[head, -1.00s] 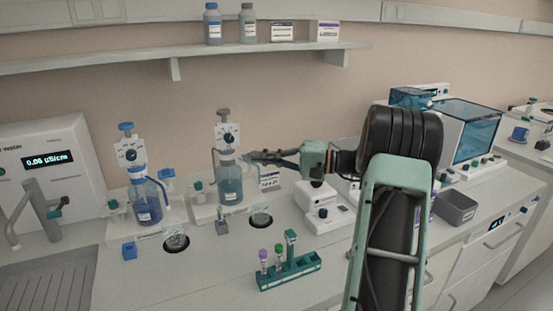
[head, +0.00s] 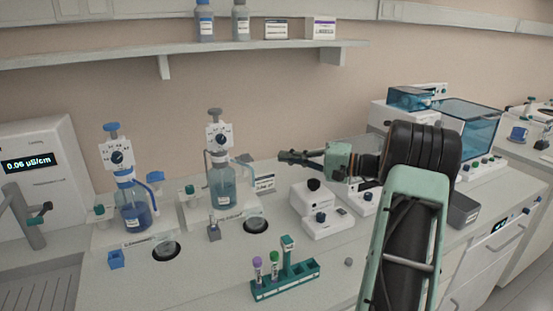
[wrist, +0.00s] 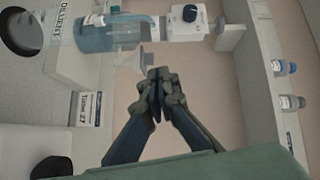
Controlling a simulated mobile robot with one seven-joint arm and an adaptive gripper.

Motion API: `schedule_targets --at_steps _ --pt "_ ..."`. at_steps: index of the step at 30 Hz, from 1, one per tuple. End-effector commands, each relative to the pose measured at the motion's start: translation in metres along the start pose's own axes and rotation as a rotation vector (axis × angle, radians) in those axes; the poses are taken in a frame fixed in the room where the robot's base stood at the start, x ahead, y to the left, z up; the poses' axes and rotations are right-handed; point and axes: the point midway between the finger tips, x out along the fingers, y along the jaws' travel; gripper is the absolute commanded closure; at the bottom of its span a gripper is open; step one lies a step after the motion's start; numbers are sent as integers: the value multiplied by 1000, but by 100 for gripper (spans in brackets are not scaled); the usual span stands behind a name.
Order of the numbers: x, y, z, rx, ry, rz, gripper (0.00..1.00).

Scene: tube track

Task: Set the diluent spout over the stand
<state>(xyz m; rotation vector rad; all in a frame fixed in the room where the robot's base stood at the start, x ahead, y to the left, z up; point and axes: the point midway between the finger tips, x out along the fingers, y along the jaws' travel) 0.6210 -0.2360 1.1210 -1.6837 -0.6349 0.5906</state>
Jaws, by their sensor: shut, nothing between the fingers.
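The diluent dispenser bottle (head: 222,188) has a grey top knob and a white dial head, and holds blue liquid. In the wrist view the bottle (wrist: 105,38) lies sideways beside a "DILUENT" label (wrist: 60,27).
A similar blue-topped dispenser (head: 131,208) stands to the left. A small grey block (head: 214,232) and a green tube rack (head: 285,281) are in front. White devices (head: 318,215) stand below my gripper. A shelf (head: 110,60) runs along the wall above.

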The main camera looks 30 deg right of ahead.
Motion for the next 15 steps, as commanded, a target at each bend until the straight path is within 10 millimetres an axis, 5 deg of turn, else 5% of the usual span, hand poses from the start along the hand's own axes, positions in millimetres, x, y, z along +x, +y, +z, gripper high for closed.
schedule_targets --at_steps 11,15 --pt "83 -2 1 0 -4 -2 100" --pt "88 -1 16 3 -1 0 100"
